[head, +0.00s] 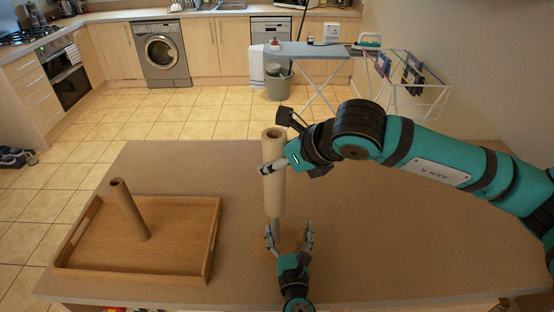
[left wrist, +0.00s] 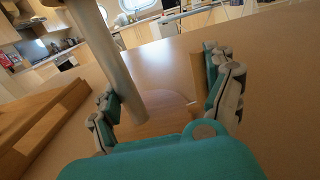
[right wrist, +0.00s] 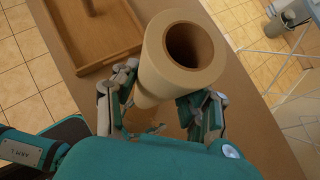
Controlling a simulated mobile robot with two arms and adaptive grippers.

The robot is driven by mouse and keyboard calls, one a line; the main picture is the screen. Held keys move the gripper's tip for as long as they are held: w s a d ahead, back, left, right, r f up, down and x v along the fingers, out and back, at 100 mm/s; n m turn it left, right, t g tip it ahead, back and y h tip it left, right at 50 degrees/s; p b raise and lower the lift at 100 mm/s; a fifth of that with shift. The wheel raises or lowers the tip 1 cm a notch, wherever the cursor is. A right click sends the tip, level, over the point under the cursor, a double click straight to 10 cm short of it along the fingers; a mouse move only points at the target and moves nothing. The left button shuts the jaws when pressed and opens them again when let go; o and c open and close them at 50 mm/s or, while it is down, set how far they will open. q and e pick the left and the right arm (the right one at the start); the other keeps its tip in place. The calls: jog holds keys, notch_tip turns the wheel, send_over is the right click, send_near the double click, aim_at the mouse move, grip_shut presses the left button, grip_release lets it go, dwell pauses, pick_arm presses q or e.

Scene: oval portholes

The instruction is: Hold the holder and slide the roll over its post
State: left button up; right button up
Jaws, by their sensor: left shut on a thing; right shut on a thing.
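The beige roll (head: 275,190) is upright above the worktop, its hollow core facing up in the right wrist view (right wrist: 185,50). My right gripper (head: 272,167) is shut on its side. The holder has a grey post (head: 276,226), also in the left wrist view (left wrist: 115,70), and a round wooden base (left wrist: 165,118) on the worktop. My left gripper (head: 289,240) is shut on the holder, its fingers either side, low by the post. The roll's lower end lines up above the post's visible part. The roll hides the post's top, so I cannot tell whether it is inside the core.
A wooden tray (head: 208,240) lies on the left of the worktop (head: 400,245), with a brown tube (head: 130,210) standing in it. The worktop right of the holder is clear apart from my right arm above it. A drying rack (head: 415,95) stands beyond.

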aim_at(282, 188)
jog(key=shift+f, duration=0.2)
jog(key=shift+f, duration=0.75)
jog(key=shift+f, duration=0.2)
jog(key=shift+f, duration=0.65)
jog(key=shift+f, duration=0.45)
jog(key=shift+f, duration=0.65)
jog(key=shift+f, duration=0.55)
jog(key=shift+f, duration=0.35)
jog(key=shift+f, duration=0.2)
dwell(0.4)
